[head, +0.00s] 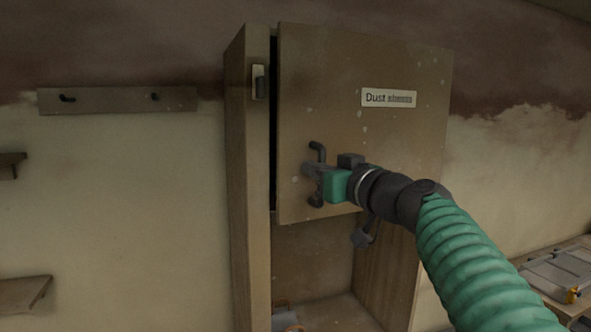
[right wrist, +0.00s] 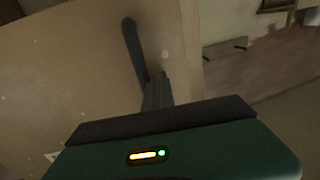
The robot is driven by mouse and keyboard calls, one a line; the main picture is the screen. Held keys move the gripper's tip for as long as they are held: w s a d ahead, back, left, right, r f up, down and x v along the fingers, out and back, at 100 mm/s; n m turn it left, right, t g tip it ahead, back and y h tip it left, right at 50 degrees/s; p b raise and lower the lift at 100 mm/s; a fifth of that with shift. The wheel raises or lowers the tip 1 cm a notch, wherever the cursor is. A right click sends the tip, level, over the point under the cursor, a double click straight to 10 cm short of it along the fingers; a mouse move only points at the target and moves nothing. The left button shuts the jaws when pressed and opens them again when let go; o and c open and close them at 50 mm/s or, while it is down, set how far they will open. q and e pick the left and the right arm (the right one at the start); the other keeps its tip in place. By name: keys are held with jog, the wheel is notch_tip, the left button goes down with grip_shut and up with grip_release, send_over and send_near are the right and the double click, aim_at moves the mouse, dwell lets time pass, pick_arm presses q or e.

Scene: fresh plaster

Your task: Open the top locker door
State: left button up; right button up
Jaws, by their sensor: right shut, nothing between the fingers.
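The locker's top door (head: 365,110) is a brown panel with a "Dust sheets" label (head: 388,98), its last word hard to read. It stands slightly ajar, with a dark gap along its left edge. Its dark bar handle (head: 317,152) is upright near the lower left of the door. My right gripper (head: 311,172) is shut and empty at the handle; its fingers cover the handle's middle. In the right wrist view the handle (right wrist: 134,48) rises just beyond the closed fingertips (right wrist: 158,78); I cannot tell whether they touch. My left gripper is not in view.
A latch plate (head: 260,83) is on the locker's left frame (head: 250,190). An open compartment (head: 310,260) lies below the door. A hook rail (head: 115,100) and shelves (head: 22,293) are on the left wall. A bench (head: 560,270) stands at the right.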

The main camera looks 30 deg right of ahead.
jog(key=shift+h, duration=0.3)
jog(key=s, duration=0.1)
jog(key=s+d+b, duration=0.1)
jog(key=s, duration=0.1)
jog(key=shift+s+d+f, duration=0.25)
jog(key=shift+s+f, duration=0.15)
jog(key=shift+s+b, duration=0.9)
jog(key=shift+s, duration=0.65)
jog(key=shift+o, duration=0.6)
jog(key=s+b, duration=0.2)
jog(key=shift+s+b, duration=0.3)
jog(key=shift+s, duration=0.05)
jog(key=s+b, duration=0.5)
jog(key=shift+s+d+r, duration=0.1)
jog(key=shift+s+d, duration=0.05)
jog(key=shift+s, duration=0.1)
